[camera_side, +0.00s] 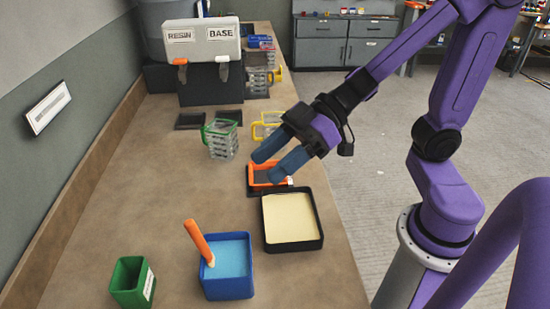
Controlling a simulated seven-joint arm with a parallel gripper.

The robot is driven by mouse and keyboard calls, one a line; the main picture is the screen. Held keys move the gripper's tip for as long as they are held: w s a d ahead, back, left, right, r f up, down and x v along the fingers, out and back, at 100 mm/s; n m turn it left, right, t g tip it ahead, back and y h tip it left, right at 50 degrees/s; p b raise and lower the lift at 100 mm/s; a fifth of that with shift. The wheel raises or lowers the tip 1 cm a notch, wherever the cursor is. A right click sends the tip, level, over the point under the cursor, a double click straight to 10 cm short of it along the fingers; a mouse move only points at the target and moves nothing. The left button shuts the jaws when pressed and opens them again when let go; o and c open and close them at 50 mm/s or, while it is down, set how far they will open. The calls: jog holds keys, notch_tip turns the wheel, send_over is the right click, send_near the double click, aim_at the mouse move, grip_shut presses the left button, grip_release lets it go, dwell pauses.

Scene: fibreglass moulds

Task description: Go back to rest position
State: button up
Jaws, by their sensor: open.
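My gripper (267,168) has blue fingers and is open. It hangs over the bench (125,200), above a dark tray that holds an orange-handled tool (263,174). The fingertips overlap that tool in the picture, and I cannot tell whether they touch it. No object shows clearly between the fingers. The purple arm reaches in from the right.
Near the gripper are a black tray of cream material (290,216), a blue container (238,283) with an orange-handled brush (197,238), and a green bin (130,284). Green-handled (221,142) and yellow-handled clear jugs stand behind. A resin dispenser (203,50) stands at the back.

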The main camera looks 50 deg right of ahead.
jog(key=shift+w, duration=0.1)
jog(key=s+d+f+m+h, duration=0.1)
jog(key=d+f+m+h, duration=0.1)
jog(key=d+f+h, duration=0.4)
jog(key=s+d+n+g+h, duration=0.1)
jog(key=s+d+g+h, duration=0.3)
jog(key=s, duration=0.6)
jog(key=shift+s+d+f+h, duration=0.2)
jog(key=shift+s+d+h, duration=0.15)
jog(key=shift+d, duration=0.8)
